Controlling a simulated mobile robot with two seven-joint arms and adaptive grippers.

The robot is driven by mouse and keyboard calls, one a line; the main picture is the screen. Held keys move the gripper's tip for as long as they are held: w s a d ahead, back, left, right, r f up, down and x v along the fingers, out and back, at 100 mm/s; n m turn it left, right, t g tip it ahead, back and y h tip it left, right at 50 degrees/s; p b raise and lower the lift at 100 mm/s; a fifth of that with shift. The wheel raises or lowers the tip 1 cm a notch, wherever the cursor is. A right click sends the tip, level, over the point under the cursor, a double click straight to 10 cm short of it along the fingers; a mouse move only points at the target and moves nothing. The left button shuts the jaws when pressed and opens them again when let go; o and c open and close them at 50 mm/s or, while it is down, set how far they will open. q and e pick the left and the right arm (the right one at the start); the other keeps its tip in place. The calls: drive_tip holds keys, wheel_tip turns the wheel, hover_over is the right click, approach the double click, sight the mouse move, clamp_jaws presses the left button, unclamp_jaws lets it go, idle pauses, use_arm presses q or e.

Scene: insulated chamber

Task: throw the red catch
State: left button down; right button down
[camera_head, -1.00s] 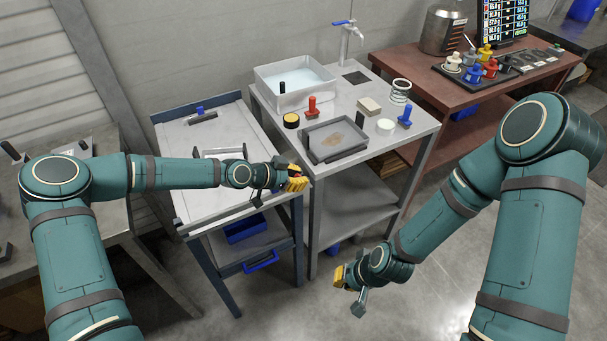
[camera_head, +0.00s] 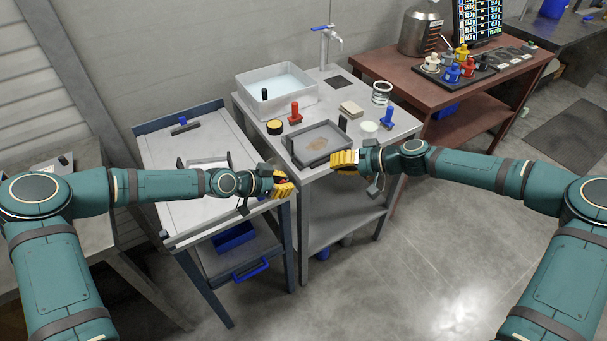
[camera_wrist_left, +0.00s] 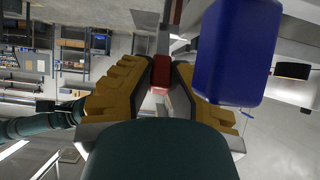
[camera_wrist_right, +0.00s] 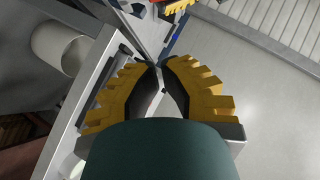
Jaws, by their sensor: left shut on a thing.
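The red catch (camera_wrist_left: 161,70) shows in the left wrist view as a small red piece between my left fingers. In the head view a speck of red (camera_head: 279,180) shows at those fingers, and the rest is hidden. My left gripper (camera_head: 287,189) is shut on the red catch at the right edge of the white-topped blue-framed table (camera_head: 220,211). A blue block (camera_wrist_left: 238,50) is close beside the right finger in the left wrist view. My right gripper (camera_head: 334,160) looks shut and empty, near the front edge of the grey bench; its fingertips nearly meet in the right wrist view (camera_wrist_right: 159,66).
The grey bench (camera_head: 378,150) holds a grey tray (camera_head: 297,157), a water basin (camera_head: 252,92), and red (camera_head: 295,115) and blue (camera_head: 387,118) handled stamps. The floor (camera_head: 430,240) at the front right is clear.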

use_arm(q)
drive_tip(key=shift+s+f, duration=0.15)
use_arm(e)
hover_over(296, 190)
drive_tip(key=w+d, duration=0.2)
drive_tip(key=d, duration=0.1)
wheel_tip(296, 190, down, 4)
drive_tip(key=shift+s+a+f, duration=0.45)
drive_tip(key=shift+a+f, duration=0.15)
drive_tip(key=shift+a, duration=0.15)
drive_tip(key=shift+s+a+f, duration=0.4)
drive_tip(key=shift+a+f, duration=0.15)
drive_tip(key=shift+a, duration=0.2)
drive_tip(key=shift+s+a+f, duration=0.35)
drive_tip(key=shift+a, duration=0.15)
use_arm(q)
drive_tip(key=c, duration=0.9)
unclamp_jaws()
use_arm(e)
drive_tip(key=shift+w, duration=0.1)
